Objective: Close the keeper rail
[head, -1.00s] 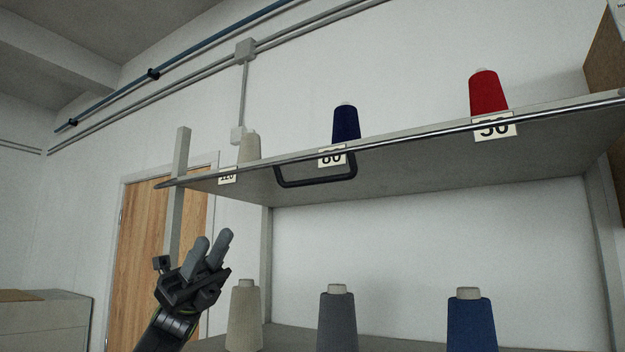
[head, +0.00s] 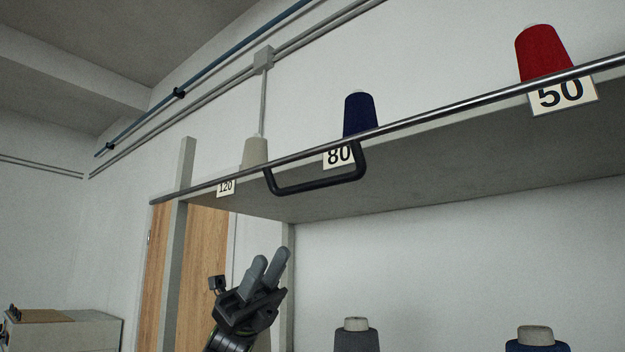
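The keeper rail (head: 430,116) is a thin metal bar running along the front edge of the upper shelf, rising toward the right in the head view. A black U-shaped handle (head: 318,187) hangs from it, left of centre. My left gripper (head: 271,257) is below and a little left of the handle, apart from it, with its two grey fingers pointing up. A gap shows between the fingers, and they hold nothing. My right gripper is not in view.
The upper shelf (head: 450,165) carries a beige cone (head: 255,152), a navy cone (head: 359,115) and a red cone (head: 543,53), with number cards at its edge. A grey cone (head: 356,338) and a blue cone (head: 535,340) stand lower down. A post (head: 180,225) stands at left.

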